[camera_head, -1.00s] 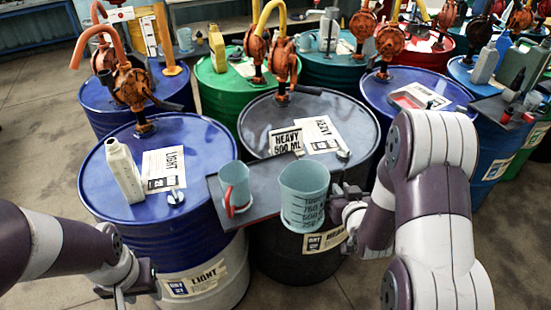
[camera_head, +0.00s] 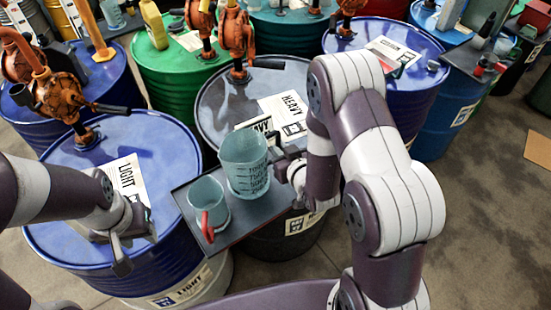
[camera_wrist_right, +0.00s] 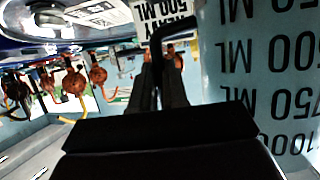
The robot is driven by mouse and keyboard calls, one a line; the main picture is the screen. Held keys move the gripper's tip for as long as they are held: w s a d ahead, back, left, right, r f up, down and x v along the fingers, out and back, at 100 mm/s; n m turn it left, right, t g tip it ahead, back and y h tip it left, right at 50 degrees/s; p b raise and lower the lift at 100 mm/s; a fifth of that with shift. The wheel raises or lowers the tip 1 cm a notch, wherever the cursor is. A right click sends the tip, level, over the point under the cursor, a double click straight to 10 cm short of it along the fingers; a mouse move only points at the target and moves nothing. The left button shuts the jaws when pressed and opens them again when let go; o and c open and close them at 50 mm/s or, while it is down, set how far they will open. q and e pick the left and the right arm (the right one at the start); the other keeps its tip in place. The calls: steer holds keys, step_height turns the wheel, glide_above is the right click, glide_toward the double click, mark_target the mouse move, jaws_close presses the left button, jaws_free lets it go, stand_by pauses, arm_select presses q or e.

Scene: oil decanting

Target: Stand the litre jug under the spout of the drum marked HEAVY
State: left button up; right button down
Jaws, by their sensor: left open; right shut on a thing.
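The litre jug (camera_head: 245,165), pale blue with dark volume marks, is upright over the dark shelf in front of the grey drum marked HEAVY (camera_head: 210,105). I cannot tell whether its base touches the shelf. My right gripper (camera_head: 290,168) is shut on its dark handle (camera_wrist_right: 172,32), and the jug's marked wall (camera_wrist_right: 262,75) fills the right of the wrist view. An orange pump (camera_head: 236,45) stands on the HEAVY drum; its spout is not clearly visible.
A smaller jug with a red handle (camera_head: 208,200) stands on the dark shelf (camera_head: 195,240), just left of the litre jug. A HEAVY paper (camera_head: 285,108) lies on the drum top. More drums with pumps crowd the back. Open floor (camera_head: 480,220) lies to the right.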

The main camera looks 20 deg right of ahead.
step_height(320, 180, down, 4)
steer(key=shift+a+f+p, duration=0.1)
steer(key=shift+a+p, duration=0.05)
steer(key=shift+p, duration=0.15)
steer(key=shift+w, duration=0.2)
steer(key=shift+f, duration=0.1)
steer(key=shift+a+f+b, duration=0.1)
steer(key=shift+f+b, duration=0.05)
steer(key=shift+b, duration=0.15)
steer(key=c, duration=1.1)
jaws_free()
steer(key=shift+s, duration=0.1)
steer(key=shift+c, duration=0.2)
